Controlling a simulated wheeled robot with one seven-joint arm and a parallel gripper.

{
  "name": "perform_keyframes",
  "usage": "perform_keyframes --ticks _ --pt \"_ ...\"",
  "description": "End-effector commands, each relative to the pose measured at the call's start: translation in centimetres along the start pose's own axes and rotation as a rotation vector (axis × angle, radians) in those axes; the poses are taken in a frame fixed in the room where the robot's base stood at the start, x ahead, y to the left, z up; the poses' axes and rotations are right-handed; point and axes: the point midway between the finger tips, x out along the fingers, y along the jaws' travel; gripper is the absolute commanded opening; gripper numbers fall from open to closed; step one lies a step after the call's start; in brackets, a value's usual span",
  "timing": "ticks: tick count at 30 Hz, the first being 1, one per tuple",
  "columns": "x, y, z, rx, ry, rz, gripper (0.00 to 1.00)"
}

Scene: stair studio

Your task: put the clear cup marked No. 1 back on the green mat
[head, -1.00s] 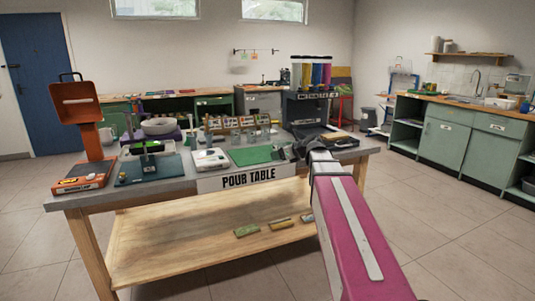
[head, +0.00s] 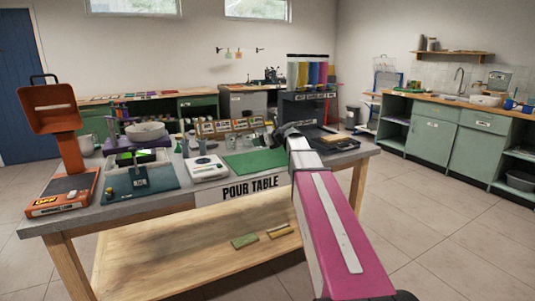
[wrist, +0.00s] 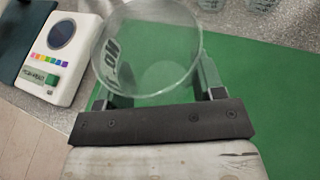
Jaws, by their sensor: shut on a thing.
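The clear cup marked No. 1 (wrist: 150,50) is between my gripper's fingers (wrist: 160,85) in the wrist view, its marking seen at a slant on the wall. My gripper is shut on it. The cup is over the green mat (wrist: 270,90); I cannot tell whether its base touches the mat. In the head view the green mat (head: 250,162) lies near the front edge of the table, and my gripper (head: 283,135) is at its right end. The cup is hard to make out there.
Other clear cups (wrist: 212,4) stand behind the mat. A dark tray (head: 325,138) is right of my gripper. An orange stand (head: 60,130) is at the table's left.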

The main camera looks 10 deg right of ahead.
Motion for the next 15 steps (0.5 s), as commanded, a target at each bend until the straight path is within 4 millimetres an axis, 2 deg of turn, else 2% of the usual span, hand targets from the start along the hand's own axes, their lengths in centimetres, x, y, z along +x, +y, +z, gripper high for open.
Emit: perform_keyframes --ticks 1,6,10,15 --pt "0.5 -1.4 -0.4 0.002 0.000 -0.001 0.38" --pt "1.3 -4.0 -1.9 0.002 0.000 0.000 0.38" --pt "1.6 -4.9 -2.4 0.000 0.000 0.001 0.38" --pt "1.8 -5.0 -3.2 0.000 0.001 0.001 0.38"
